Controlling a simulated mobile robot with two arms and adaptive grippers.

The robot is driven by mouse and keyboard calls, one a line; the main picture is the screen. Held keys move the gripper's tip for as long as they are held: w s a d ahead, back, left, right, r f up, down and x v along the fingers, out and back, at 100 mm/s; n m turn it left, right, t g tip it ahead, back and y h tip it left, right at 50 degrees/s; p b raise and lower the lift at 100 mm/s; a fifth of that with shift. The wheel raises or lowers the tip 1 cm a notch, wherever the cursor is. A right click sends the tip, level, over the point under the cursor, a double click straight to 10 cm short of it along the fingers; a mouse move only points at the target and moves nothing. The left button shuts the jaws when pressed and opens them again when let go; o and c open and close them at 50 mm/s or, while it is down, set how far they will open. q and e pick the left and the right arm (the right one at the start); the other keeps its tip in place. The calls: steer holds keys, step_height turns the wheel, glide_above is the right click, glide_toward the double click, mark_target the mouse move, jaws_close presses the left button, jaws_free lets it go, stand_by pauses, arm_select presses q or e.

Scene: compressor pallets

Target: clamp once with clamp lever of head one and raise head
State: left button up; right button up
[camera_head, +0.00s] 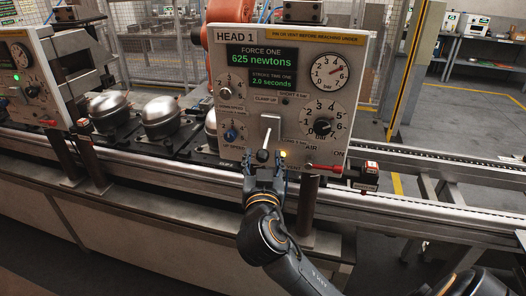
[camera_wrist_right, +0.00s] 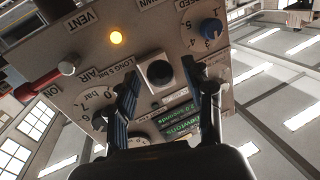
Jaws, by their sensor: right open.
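The HEAD 1 panel (camera_head: 290,70) stands upright at the centre of the head view; its display reads 625 newtons. The clamp lever (camera_head: 262,156) has a black ball knob and sits at a pale slotted plate below the CLAMP UP label. My right gripper (camera_head: 264,168) is open just below and in front of the knob, one finger to each side. In the right wrist view the knob (camera_wrist_right: 159,73) shows between the two spread fingers of the gripper (camera_wrist_right: 160,85); contact cannot be told. My left gripper is not in view.
An amber lamp (camera_head: 283,154) glows right of the lever. A red air lever (camera_head: 325,168) sticks out at the panel's lower right. A blue knob (camera_head: 231,134) is at left. Steel compressors (camera_head: 161,116) stand on the conveyor behind; its rail (camera_head: 430,203) runs below the panel.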

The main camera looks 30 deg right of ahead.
steer(key=shift+x, duration=1)
jaws_close()
